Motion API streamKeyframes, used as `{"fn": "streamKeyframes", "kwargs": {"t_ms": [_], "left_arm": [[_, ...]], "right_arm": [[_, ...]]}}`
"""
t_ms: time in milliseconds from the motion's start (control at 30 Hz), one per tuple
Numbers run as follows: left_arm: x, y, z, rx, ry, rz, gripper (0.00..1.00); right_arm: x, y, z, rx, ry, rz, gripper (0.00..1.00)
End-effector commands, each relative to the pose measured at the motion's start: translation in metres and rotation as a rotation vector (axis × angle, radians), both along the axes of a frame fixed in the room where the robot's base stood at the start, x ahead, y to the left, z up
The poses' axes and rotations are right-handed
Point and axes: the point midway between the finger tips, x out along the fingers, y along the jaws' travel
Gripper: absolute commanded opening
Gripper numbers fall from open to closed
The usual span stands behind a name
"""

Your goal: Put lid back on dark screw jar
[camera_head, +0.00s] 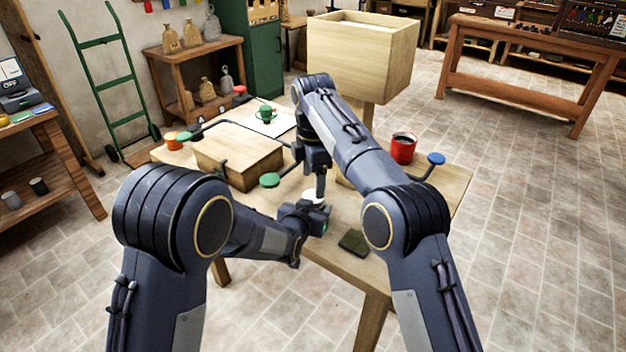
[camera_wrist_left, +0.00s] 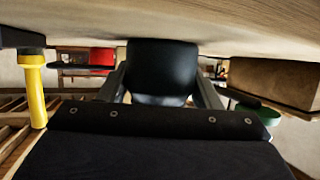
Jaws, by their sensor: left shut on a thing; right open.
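The dark jar (camera_wrist_left: 162,70) shows in the left wrist view as a rounded black body between the fingers of my left gripper (camera_wrist_left: 163,92). That gripper is shut on it, close to the wooden table surface. In the head view my left gripper (camera_head: 318,216) is at the table's front middle, and the jar is mostly hidden there. A small pale round disc (camera_head: 314,196) lies just above the left gripper, below my right gripper (camera_head: 319,192). I cannot tell whether it is the lid or whether it touches the jar. My right gripper points down and is open.
A large wooden hopper (camera_head: 362,60) stands behind. The table's front right is mostly clear.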

Motion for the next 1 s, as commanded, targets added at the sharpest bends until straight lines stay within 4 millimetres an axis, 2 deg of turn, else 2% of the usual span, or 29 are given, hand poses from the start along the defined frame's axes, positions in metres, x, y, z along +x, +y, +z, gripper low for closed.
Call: {"fn": "streamKeyframes", "kwargs": {"t_ms": [167, 400, 600, 1000], "left_arm": [[0.000, 0.000, 0.001, -0.001, -0.002, 0.000, 0.00], [0.000, 0.000, 0.001, -0.001, -0.002, 0.000, 0.00], [0.000, 0.000, 0.001, -0.001, -0.002, 0.000, 0.00], [0.000, 0.000, 0.001, -0.001, -0.002, 0.000, 0.00]], "right_arm": [[0.000, 0.001, 0.002, -0.001, -0.003, 0.024, 0.67], [0.001, 0.008, 0.022, -0.006, -0.013, 0.352, 0.67], [0.001, 0.001, 0.033, -0.001, -0.006, 0.557, 0.67], [0.000, -0.001, 0.035, 0.000, -0.002, 0.596, 0.67]]}}
